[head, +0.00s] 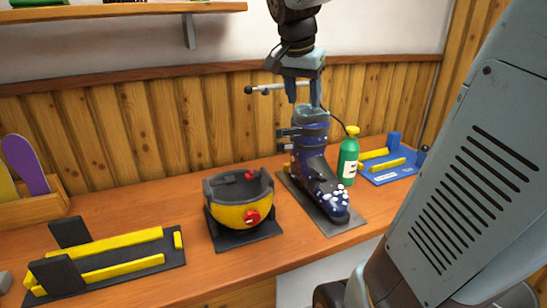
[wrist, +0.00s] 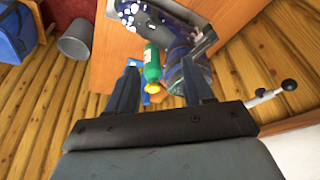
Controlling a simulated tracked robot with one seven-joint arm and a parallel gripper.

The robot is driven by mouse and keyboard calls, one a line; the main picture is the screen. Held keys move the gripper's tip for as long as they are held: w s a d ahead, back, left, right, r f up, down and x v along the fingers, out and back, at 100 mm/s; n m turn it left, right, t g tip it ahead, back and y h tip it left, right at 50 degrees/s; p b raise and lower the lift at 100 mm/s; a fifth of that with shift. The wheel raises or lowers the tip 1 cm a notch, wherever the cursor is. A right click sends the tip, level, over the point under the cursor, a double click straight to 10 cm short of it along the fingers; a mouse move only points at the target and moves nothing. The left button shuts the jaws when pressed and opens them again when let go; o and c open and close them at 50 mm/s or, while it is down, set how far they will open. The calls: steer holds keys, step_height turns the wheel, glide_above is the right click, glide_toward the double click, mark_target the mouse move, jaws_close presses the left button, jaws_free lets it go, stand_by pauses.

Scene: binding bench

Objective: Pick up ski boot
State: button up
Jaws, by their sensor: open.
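The ski boot (head: 314,168) is dark blue with white speckles and stands upright on a grey mat on the wooden bench, its toe towards the front right. My gripper (head: 303,102) is open, pointing down at the top of the boot's cuff. In the head view one finger overlaps the cuff's edge; I cannot tell whether it touches. In the wrist view the boot (wrist: 188,72) shows beyond the right finger, partly hidden by it, and the gripper (wrist: 160,80) has nothing clearly between its fingers.
A green bottle with a yellow cap (head: 348,157) stands close right of the boot. A yellow and grey bowl-shaped item (head: 243,212) is to its left. A blue and yellow jig (head: 385,169) lies at the right, a black and yellow one (head: 110,261) at the left. A wooden wall runs behind.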

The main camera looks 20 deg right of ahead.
mark_target(321, 118)
steer(key=w+d+r+m+g+h, duration=0.1)
steer(key=w+d+m+g, duration=0.1)
steer(key=w+d+m, duration=0.7)
steer(key=shift+n+h, duration=0.3)
steer(key=shift+n, duration=0.5)
steer(key=f, duration=0.2)
steer(key=w+f, duration=0.1)
steer(key=f, duration=0.2)
steer(key=w+d+f, duration=0.1)
steer(key=f, duration=0.1)
steer(key=shift+d+f, duration=0.1)
steer(key=shift+f, duration=0.3)
steer(key=shift+x, duration=2.65)
steer(key=shift+w, duration=0.1)
steer(key=shift+r, duration=0.1)
jaws_close()
